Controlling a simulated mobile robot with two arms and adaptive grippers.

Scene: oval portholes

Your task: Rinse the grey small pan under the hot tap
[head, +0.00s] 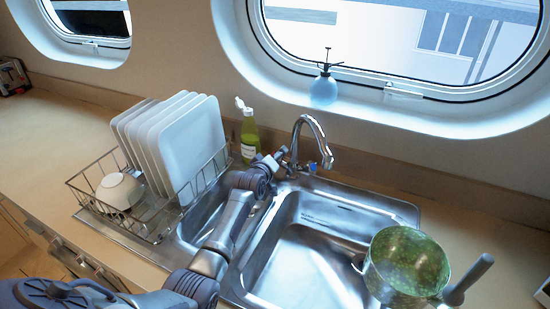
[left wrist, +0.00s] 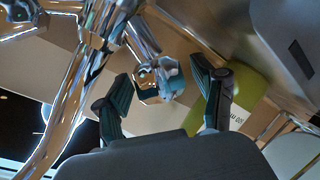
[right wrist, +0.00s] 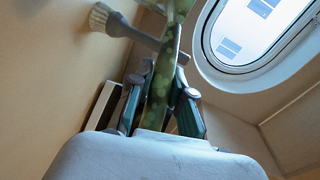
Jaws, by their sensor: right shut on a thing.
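A round pan (head: 408,258), green and speckled inside with a pale metallic outside, is tilted over the right end of the sink. No plainly grey pan shows. In the right wrist view my right gripper (right wrist: 164,95) is shut on a green speckled piece (right wrist: 160,112), seen edge-on, apparently this pan's wall. The tap (head: 309,138) stands behind the sink. My left gripper (head: 277,160) is at its left handle. In the left wrist view the open fingers (left wrist: 165,85) stand either side of the shiny tap knob (left wrist: 158,82); contact is unclear.
A rack (head: 95,195) with white plates (head: 195,140) and a bowl (head: 119,190) stands left of the sink (head: 290,270). A green bottle (head: 249,138) is beside my left gripper. A brush (right wrist: 110,20) is near my right gripper. The sink's main basin looks empty.

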